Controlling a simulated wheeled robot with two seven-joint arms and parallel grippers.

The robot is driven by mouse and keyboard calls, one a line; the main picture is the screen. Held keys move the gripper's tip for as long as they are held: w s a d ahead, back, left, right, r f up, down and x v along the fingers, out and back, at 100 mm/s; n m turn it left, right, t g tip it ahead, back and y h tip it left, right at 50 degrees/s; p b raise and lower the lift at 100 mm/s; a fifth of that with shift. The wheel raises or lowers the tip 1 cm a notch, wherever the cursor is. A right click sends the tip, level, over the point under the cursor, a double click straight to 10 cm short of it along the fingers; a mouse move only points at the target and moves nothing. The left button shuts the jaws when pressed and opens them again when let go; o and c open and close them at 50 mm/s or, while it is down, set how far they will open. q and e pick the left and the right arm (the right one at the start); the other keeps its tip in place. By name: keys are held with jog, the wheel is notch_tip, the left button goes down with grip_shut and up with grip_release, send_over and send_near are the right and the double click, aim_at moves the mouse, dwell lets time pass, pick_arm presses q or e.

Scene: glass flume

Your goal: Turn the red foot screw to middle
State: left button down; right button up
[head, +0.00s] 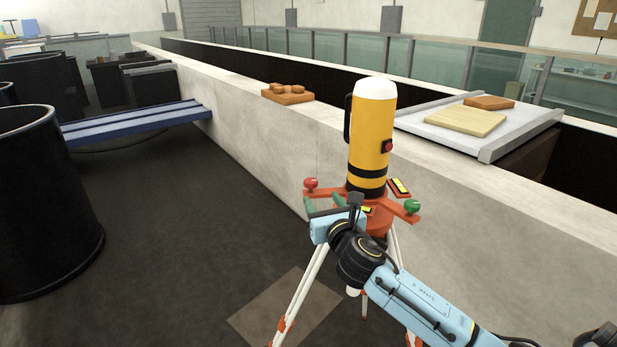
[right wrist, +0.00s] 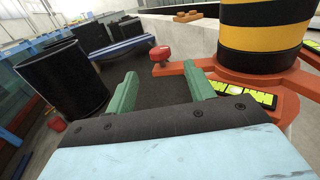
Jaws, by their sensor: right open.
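The red foot screw (head: 311,184) sits at the left end of an orange arm of the tripod base, under a yellow and black instrument (head: 369,130). In the right wrist view the red foot screw (right wrist: 160,54) stands ahead of my right gripper (right wrist: 162,79), between the lines of its two green fingers and apart from them. My right gripper (head: 324,202) is open and empty, just below and right of the screw in the head view. A yellow level vial (right wrist: 236,94) with a pale bubble lies beside the right finger. My left gripper is out of view.
A green foot screw (head: 411,206) is on the right arm of the tripod base. The pale flume wall (head: 270,150) runs behind the tripod.

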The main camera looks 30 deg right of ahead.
aim_at(309, 179)
jog(key=x, duration=1.1)
jog(key=shift+w, duration=0.4)
jog(key=c, duration=1)
